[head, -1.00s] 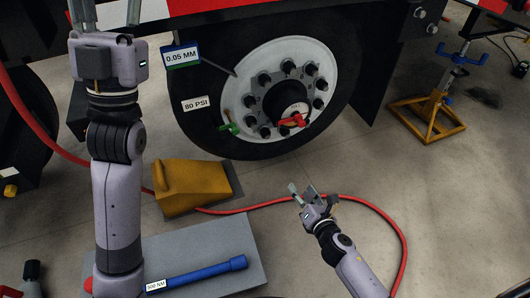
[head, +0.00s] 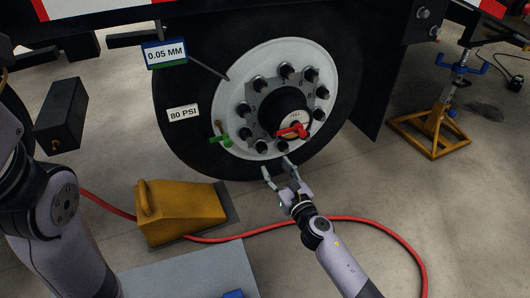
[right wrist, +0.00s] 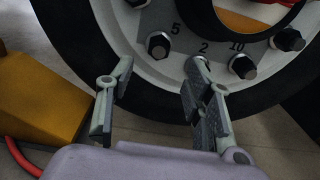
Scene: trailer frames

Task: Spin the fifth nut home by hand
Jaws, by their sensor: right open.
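The wheel (head: 228,92) has a white rim with a ring of dark nuts on studs around the black hub (head: 283,108). In the right wrist view, a nut (right wrist: 158,45) sits beside the number 5 and another nut (right wrist: 243,67) beside the number 10. The stud place by number 2 is mostly hidden behind a finger. My right gripper (head: 276,167) is open, just below the rim's lower edge. In the right wrist view its spread fingers (right wrist: 163,66) point at the lower nuts, with nothing seen between them. My left gripper is out of view; only its arm shows.
A red lever (head: 292,131) crosses the hub and a green clip (head: 222,140) hangs at the rim's left. A yellow chock (head: 178,212), red hose (head: 350,219) and grey mat (head: 185,272) lie below. A yellow jack stand (head: 428,132) stands right.

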